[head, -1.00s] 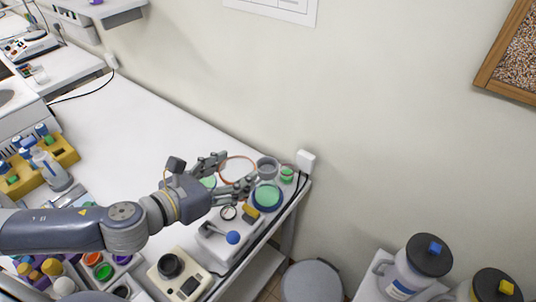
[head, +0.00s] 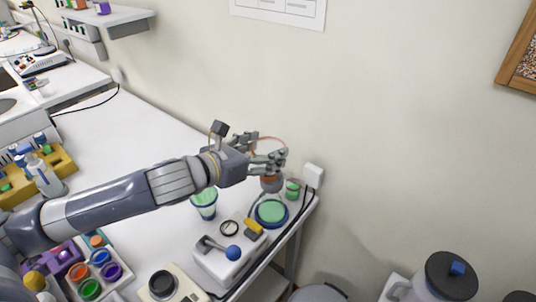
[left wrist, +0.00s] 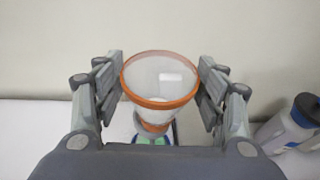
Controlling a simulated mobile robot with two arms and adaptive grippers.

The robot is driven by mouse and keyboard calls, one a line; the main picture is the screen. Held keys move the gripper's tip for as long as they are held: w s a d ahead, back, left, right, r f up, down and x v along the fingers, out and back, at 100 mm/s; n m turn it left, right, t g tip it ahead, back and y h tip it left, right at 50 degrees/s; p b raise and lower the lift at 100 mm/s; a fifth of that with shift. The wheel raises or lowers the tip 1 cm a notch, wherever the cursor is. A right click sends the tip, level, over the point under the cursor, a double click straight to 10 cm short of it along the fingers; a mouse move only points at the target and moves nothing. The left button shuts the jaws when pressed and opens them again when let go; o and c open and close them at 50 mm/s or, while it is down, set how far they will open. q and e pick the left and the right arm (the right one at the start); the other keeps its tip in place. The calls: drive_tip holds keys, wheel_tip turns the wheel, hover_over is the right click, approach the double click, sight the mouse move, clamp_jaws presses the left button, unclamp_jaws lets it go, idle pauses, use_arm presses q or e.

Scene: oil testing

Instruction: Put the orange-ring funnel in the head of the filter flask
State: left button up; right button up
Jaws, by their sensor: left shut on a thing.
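My left gripper (head: 280,150) is shut on the orange-ring funnel, whose rim (head: 268,139) shows behind the fingers in the head view. In the left wrist view the funnel (left wrist: 160,78) is clear and wide-mouthed, and sits upright between the fingers (left wrist: 160,90). The filter flask's grey head (head: 271,184) is just below the gripper, with an orange part at its top. The flask stands by the round blue-and-green base (head: 271,212). I cannot tell whether the funnel touches the head, since the fingers cover the join. My right gripper is not in view.
A green-and-blue cup (head: 204,204) stands left of the white device (head: 225,262) with a blue knob. A small green-topped jar (head: 292,189) and a wall socket (head: 313,175) are close on the right. The wall is just behind; the table's right edge is near.

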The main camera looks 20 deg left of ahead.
use_arm(q)
drive_tip(key=shift+w+d+f, duration=0.1)
drive_tip(key=shift+w, duration=0.5)
drive_tip(key=shift+w+d+f, duration=0.1)
drive_tip(key=shift+w, duration=0.45)
drive_tip(key=shift+f+p, duration=0.4)
drive_tip(key=shift+f, duration=1.3)
drive_tip(key=o, duration=1.1)
drive_tip(key=shift+c, duration=0.2)
drive_tip(key=shift+s, duration=0.1)
